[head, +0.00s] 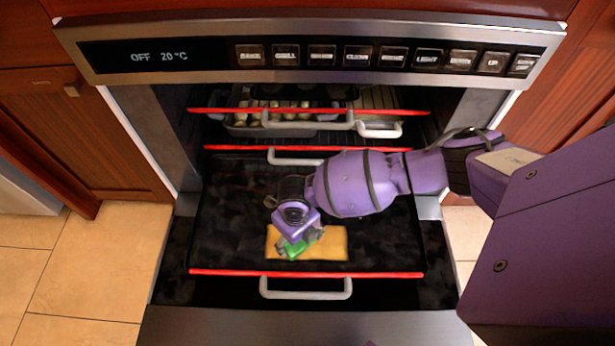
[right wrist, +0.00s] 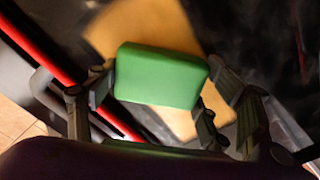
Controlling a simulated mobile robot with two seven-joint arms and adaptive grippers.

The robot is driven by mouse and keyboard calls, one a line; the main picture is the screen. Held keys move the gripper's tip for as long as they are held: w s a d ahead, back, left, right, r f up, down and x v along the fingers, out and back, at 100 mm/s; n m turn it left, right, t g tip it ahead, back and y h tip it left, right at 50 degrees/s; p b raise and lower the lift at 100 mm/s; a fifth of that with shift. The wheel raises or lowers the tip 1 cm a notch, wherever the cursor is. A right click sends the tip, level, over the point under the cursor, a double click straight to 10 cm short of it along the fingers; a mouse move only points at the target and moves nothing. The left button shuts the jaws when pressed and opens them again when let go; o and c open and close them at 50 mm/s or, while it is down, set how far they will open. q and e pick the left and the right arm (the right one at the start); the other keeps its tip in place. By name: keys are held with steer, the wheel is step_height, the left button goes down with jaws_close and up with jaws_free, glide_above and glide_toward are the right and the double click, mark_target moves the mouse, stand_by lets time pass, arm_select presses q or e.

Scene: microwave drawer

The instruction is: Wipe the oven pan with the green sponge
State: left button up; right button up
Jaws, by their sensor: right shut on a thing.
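The oven pan (head: 380,225) is a black tray with a red front edge and a pale handle, pulled out of the open oven. An orange-yellow patch (head: 335,243) lies on the pan's surface near its front. My right gripper (head: 293,246) is shut on the green sponge (right wrist: 161,77), over the patch. In the head view the sponge (head: 296,250) is partly hidden by the fingers. I cannot tell whether it touches the pan. In the right wrist view the patch (right wrist: 125,28) shows behind the sponge. My left gripper is not in view.
Upper racks with red front edges (head: 300,112) and pale handles are above the pan; one holds a tray (head: 270,130) of food. The oven's control panel (head: 320,57) is above. The lowered oven door (head: 300,325) is in front. Wooden cabinets (head: 80,140) stand at the left.

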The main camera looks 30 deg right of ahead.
mark_target(343, 244)
steer(key=shift+s+d+f+p, duration=0.2)
steer(key=shift+s+d, duration=0.35)
steer(key=shift+d, duration=0.2)
steer(key=shift+s+d+f+p, duration=0.1)
steer(key=shift+s+d+p, duration=0.05)
steer(key=shift+s+d, duration=0.5)
steer(key=shift+s+d+r+p, duration=0.1)
steer(key=shift+s+d+p, duration=0.45)
steer(key=shift+d, duration=0.55)
steer(key=shift+s+d+r+p, duration=0.1)
steer(key=shift+s+d+p, duration=0.15)
steer(key=shift+s+d, duration=0.65)
steer(key=shift+c, duration=0.5)
steer(key=shift+s+d+r+p, duration=0.15)
steer(key=shift+s+d, duration=0.15)
steer(key=shift+d, duration=0.35)
steer(key=shift+s+d+f+p, duration=0.15)
steer(key=shift+s+d, duration=0.2)
steer(key=shift+d, duration=0.3)
steer(key=shift+s+d+r+p, duration=0.15)
steer(key=shift+s+d, duration=0.15)
steer(key=shift+d, duration=0.35)
steer(key=shift+f, duration=0.2)
steer(key=shift+a, duration=0.15)
